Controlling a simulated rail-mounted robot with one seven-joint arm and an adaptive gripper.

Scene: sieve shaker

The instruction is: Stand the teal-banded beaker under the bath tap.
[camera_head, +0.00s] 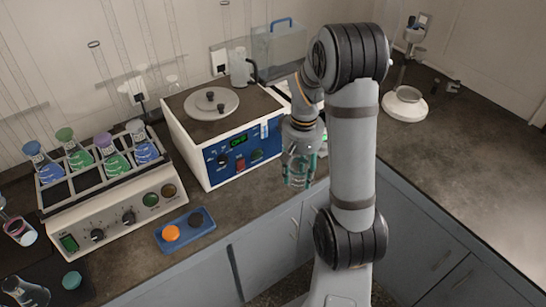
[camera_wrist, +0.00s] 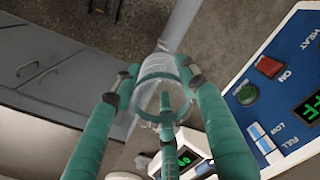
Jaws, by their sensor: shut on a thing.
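My gripper (camera_head: 299,176) has teal fingers and hangs in front of the right side of the water bath. In the wrist view, my gripper (camera_wrist: 158,74) is shut on the clear glass beaker (camera_wrist: 152,90), whose teal band shows between the fingers. In the head view the fingers largely hide the beaker. The bath (camera_head: 200,150) is a white box with a blue control panel and a round grey lid. A dark curved spout (camera_head: 253,71) shows at its back right corner; I cannot tell whether this is the tap.
A shaker (camera_head: 125,205) with several coloured flasks stands left of the bath. A blue tray (camera_head: 185,231) with an orange and a dark round item lies in front. A clear tank (camera_head: 280,45) is behind. A device with a lit display (camera_wrist: 186,160) is near the gripper. The right counter is mostly clear.

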